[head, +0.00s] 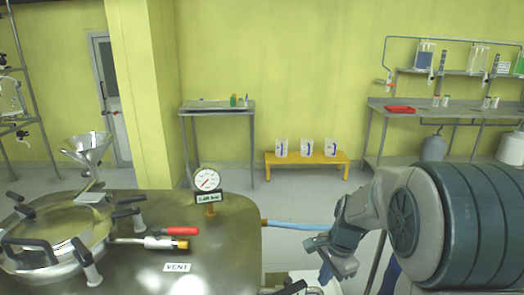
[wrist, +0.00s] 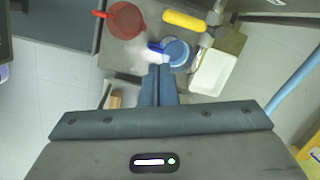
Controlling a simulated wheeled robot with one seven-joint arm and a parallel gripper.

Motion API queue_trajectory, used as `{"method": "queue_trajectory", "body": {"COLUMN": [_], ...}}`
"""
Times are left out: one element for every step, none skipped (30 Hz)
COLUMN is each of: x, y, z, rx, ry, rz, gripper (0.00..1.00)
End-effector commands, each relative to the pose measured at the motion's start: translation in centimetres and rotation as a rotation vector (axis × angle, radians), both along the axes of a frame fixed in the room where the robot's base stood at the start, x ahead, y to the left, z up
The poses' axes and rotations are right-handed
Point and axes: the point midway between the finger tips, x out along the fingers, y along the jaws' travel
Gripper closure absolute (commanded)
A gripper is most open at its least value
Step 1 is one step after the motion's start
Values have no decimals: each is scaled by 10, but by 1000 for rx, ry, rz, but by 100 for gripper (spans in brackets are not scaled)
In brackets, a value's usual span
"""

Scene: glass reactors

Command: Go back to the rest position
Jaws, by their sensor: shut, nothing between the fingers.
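My gripper (head: 338,266) hangs right of the reactor's steel top in the head view, low in front of my bulky grey arm. In the wrist view the two dark fingers (wrist: 158,86) lie side by side, closed with nothing between them. Their tips are just below a blue round-topped item (wrist: 177,52) in the picture, with a pale blurred patch beside it. I cannot tell whether they touch it. No rest position is marked in either view.
The steel reactor top (head: 225,240) carries a gauge (head: 207,180), a red-handled valve (head: 180,231) and a clamped lid (head: 60,228). A blue hose (head: 295,226) runs toward my arm. A yellow bench (head: 307,158) holds three beakers. A red bowl (wrist: 125,19) and white tray (wrist: 213,71) show below.

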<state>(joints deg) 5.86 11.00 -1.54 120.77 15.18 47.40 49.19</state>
Motion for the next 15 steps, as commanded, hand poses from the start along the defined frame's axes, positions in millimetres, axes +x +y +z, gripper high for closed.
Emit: {"method": "queue_trajectory", "body": {"x": [-10, -16, -25, -31, -37, -45, -52, -58, -67, -74, -80, -89, -96, -102, -111], "y": [3, 4, 6, 7, 8, 9, 10, 11, 12, 13, 13, 14, 14, 15, 15], "z": [20, 28, 38, 45, 52, 62, 68, 74, 82, 88, 94, 101, 106, 111, 118], "rx": [-15, -25, -39, -50, -60, -75, -87, -98, -114, -126, -138, -155, -169, -182, -202], "ry": [-26, -40, -57, -71, -82, -100, -111, -123, -138, -149, -160, -173, -183, -194, -207], "rz": [67, 109, 167, 210, 252, 309, 352, 394, 451, 493, 535, 591, 633, 674, 731], "gripper": [100, 100, 100, 100, 100, 100, 100, 100, 100, 100, 100, 100, 100, 100, 100]}}
